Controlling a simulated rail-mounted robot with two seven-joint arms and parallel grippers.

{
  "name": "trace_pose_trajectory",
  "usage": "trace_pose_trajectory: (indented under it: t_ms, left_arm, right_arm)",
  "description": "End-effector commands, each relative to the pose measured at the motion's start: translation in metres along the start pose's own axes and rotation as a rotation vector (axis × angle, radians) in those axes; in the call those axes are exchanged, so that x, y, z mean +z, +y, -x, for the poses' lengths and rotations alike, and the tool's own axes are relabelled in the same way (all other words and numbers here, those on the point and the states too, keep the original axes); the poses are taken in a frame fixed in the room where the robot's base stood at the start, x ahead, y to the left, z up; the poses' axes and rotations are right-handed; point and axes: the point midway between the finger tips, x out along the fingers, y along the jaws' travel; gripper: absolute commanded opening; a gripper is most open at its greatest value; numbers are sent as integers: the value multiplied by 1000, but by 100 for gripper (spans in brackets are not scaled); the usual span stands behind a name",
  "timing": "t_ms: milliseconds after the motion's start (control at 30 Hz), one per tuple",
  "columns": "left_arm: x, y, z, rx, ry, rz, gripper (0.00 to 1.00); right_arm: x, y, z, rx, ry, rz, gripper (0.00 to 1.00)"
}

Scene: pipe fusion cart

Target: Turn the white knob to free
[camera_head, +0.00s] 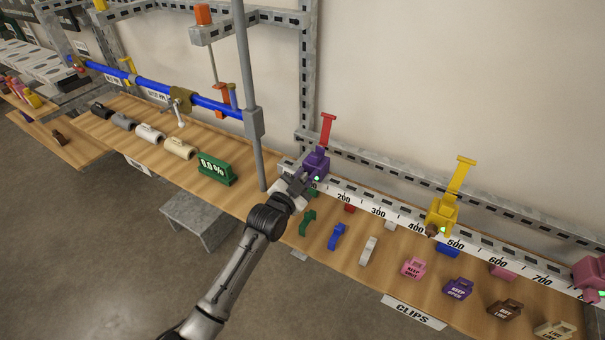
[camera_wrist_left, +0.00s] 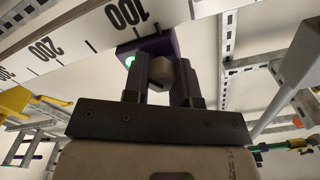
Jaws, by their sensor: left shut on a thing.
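The purple slider block (camera_head: 317,160) sits on the ruler rail near its left end, with a red handle (camera_head: 327,129) rising behind it. A green light shows on the block. In the left wrist view a small whitish knob (camera_wrist_left: 160,70) sits on the purple block (camera_wrist_left: 142,47), near the 100 mark. My left gripper (camera_head: 305,183) is at the front of the block. In the left wrist view its two fingers (camera_wrist_left: 160,82) are on either side of the knob, shut on it. In the head view the knob is hidden behind the gripper. My right gripper is not in view.
The white ruler (camera_head: 362,206) runs right along the bench to a yellow slider (camera_head: 442,213) and a pink one (camera_head: 590,275). Several coloured clips lie in front. A grey upright pole (camera_head: 250,100) stands close left of my gripper. A green sign (camera_head: 215,170) stands left.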

Motion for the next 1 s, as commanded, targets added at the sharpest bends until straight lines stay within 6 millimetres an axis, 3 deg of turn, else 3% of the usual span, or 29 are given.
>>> trace_pose_trajectory:
  t_ms: [767, 800, 1000]
  left_arm:
    - [1, 0, 0, 0, -1, 102, 2]
    - [1, 0, 0, 0, -1, 102, 29]
    - [1, 0, 0, 0, 0, 101, 48]
  right_arm:
    - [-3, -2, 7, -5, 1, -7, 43]
    - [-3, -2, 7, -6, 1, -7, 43]
    - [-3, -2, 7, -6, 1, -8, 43]
